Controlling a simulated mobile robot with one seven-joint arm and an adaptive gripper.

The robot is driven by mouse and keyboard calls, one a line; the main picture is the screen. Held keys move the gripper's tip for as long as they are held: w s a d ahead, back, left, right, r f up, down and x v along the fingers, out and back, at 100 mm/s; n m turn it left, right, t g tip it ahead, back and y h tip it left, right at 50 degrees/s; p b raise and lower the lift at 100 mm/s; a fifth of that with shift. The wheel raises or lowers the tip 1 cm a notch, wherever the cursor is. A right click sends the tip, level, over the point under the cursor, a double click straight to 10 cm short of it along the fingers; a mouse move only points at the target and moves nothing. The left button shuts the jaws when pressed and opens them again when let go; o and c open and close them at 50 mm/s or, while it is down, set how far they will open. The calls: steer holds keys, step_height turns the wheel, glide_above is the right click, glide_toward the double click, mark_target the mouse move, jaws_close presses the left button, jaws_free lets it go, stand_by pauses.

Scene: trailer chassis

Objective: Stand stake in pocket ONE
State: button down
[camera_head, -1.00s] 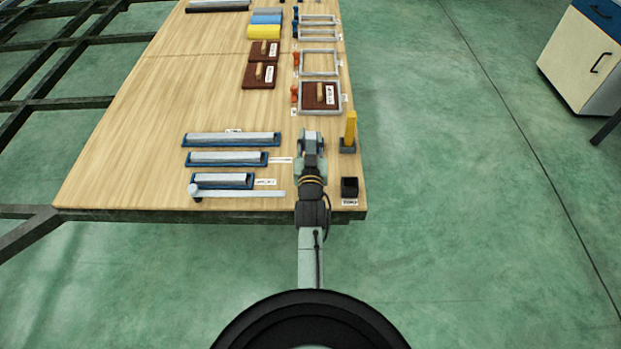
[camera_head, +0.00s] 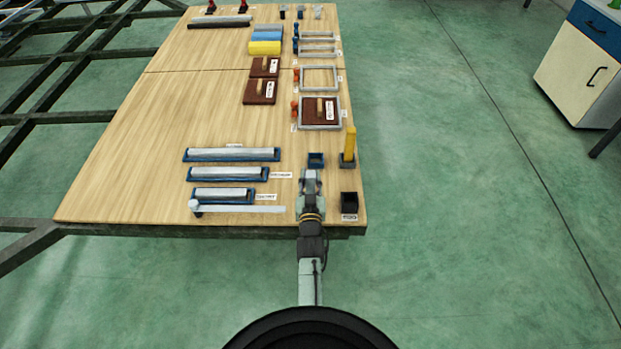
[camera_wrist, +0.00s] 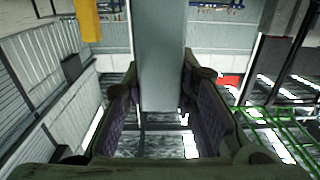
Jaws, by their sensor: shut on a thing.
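My gripper (camera_head: 311,178) is over the near right part of the table, just on the near side of a small blue pocket (camera_head: 316,160). In the wrist view my gripper (camera_wrist: 160,105) is shut on a grey bar-like stake (camera_wrist: 158,50) that lies between the two fingers and runs out of the top of the picture. In the head view the stake is hard to tell from the gripper. A yellow stake (camera_head: 349,142) stands upright in a grey pocket to the right; it also shows in the wrist view (camera_wrist: 87,20). A black pocket (camera_head: 349,201) is at the near right corner; its label is unreadable.
Several grey bars in blue trays (camera_head: 234,155) lie left of my gripper, with a long pale bar (camera_head: 240,210) nearer. Brown boards (camera_head: 259,91) and grey frames (camera_head: 319,79) lie farther back. The table's left half (camera_head: 130,150) is clear.

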steer(key=shift+f, duration=0.2)
steer(key=c, duration=1.3)
jaws_free()
steer(key=shift+r, duration=0.1)
